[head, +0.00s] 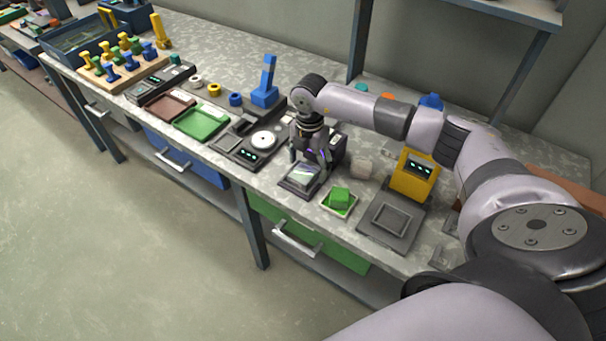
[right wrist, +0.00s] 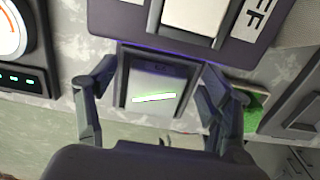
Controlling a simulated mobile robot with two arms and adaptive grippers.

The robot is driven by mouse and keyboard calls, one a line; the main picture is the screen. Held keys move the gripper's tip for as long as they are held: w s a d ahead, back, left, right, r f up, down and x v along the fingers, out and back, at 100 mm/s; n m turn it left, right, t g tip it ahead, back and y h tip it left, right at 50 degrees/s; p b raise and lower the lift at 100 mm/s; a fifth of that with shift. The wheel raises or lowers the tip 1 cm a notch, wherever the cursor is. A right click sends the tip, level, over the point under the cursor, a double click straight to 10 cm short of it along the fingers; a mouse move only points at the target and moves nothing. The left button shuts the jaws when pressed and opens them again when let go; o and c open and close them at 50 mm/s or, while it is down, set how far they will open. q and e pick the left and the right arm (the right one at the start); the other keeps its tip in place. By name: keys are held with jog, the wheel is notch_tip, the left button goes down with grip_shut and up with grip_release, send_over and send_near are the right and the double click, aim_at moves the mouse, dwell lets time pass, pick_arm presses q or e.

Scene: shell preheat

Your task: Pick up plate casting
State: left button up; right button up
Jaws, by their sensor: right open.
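A pale grey square plate (head: 304,173) sits in a dark frame (head: 290,187) near the front edge of the bench; it looks like the plate casting, though I cannot be sure. In the right wrist view the plate (right wrist: 150,83) shows a bright white and green streak. My right gripper (head: 311,167) points down above it, and its fingers partly hide it in the head view. In the right wrist view the gripper (right wrist: 158,78) is open, with a finger on each side of the frame and nothing held. My left gripper is out of view.
A green block (head: 340,194) sits on a small tray just right of the gripper. A grey plate-like fixture (head: 391,220) and a yellow device (head: 413,176) stand farther right. A device with a round white dial (head: 263,140) is to the left. A shelf post (head: 359,45) rises behind.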

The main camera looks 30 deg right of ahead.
aim_at(308, 166)
jog(key=c, duration=1.4)
jog(key=shift+r, duration=0.1)
notch_tip(308, 166, up, 20)
jog(key=shift+w+b, duration=0.15)
jog(key=shift+b, duration=1.05)
